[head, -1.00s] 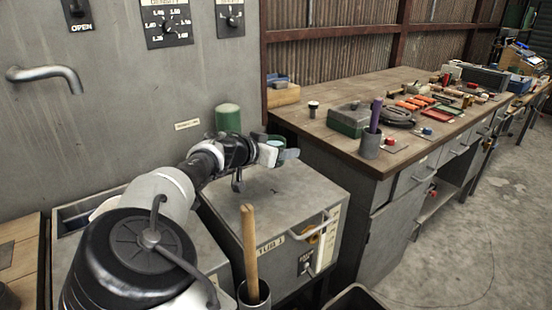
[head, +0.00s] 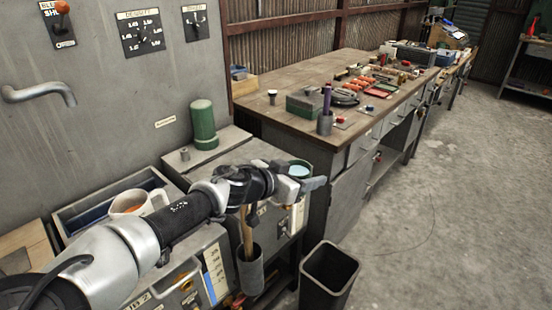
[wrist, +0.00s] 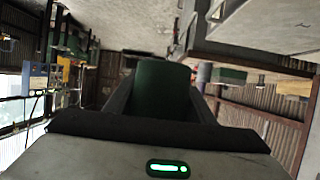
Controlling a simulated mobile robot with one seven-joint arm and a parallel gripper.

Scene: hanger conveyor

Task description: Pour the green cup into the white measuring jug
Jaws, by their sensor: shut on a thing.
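My gripper (head: 304,181) is shut on the green cup (head: 299,171), at the right end of my outstretched arm. In the wrist view the green cup (wrist: 160,92) sits between the two fingers. The white measuring jug (head: 139,203) stands at the left, by the grey tray behind my arm. Its open top shows, with a brownish patch inside, and my forearm hides its lower part. The cup is well to the right of the jug, apart from it.
A green cylinder (head: 203,125) stands on the grey cabinet top by the wall. The cluttered workbench (head: 275,110) is behind; the floor at right is clear.

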